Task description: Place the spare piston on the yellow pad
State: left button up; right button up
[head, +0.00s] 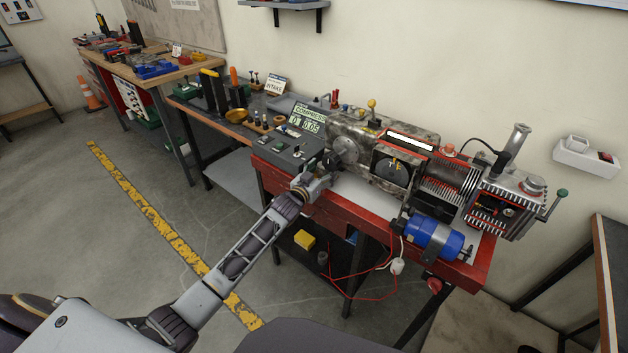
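A small yellow block or pad (305,240) shows low under the red workbench, just below my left forearm. A small dark grey cylinder (322,258) stands beside it to the right, apart from it. I cannot tell for sure whether this cylinder is the spare piston. My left gripper (317,188) is at the left front edge of the red bench, above and apart from the yellow pad. Its fingers are too small and overlapped to tell open from shut, and I see nothing clearly held. My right gripper is not in view.
The red bench (456,272) carries a metal engine assembly (392,165), a blue cylinder (432,236) and a control panel with a display (309,117). Red and white cables (355,274) hang in front. A wooden bench (228,118) with tools adjoins at left.

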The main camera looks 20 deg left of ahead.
aim_at(321, 173)
pick_arm(q)
jog(key=shift+s+a, duration=0.1)
jog(key=shift+s, duration=0.25)
jog(key=shift+v, duration=2.7)
jog(key=shift+p+v, duration=0.4)
jog(key=shift+v, duration=2.55)
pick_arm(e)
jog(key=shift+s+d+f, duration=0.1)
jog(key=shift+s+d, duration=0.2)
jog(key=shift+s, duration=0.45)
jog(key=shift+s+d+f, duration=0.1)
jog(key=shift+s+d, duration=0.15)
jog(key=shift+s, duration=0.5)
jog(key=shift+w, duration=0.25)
